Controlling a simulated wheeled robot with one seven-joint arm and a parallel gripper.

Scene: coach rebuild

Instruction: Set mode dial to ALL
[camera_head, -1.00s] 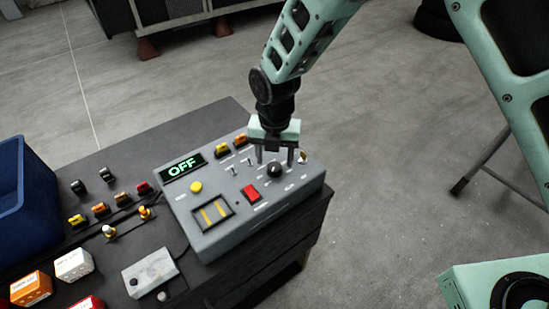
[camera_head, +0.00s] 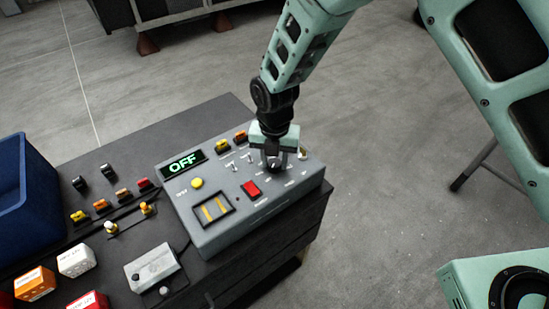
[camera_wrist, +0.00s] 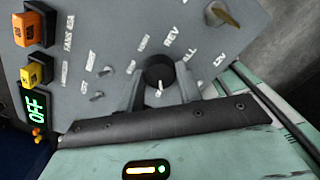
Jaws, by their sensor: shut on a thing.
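The mode dial (camera_head: 273,168) is a round black knob on the right part of the grey control box (camera_head: 220,222). My gripper (camera_head: 273,161) is over it from above, with one finger on each side, shut on the knob. In the wrist view the dial (camera_wrist: 159,72) sits between the two fingers (camera_wrist: 163,88), and its short white pointer mark faces the gripper side. Small white labels ring the knob; some are blurred or partly hidden by the fingers. The green display (camera_head: 185,164) reads OFF.
The box also carries a red button (camera_head: 251,188), a yellow button (camera_head: 197,183), small toggles (camera_head: 232,166) and coloured rocker switches (camera_head: 222,146). A brass-coloured key-like part (camera_wrist: 222,14) stands near the dial. A blue bin (camera_head: 25,205) and labelled cubes (camera_head: 76,261) lie left.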

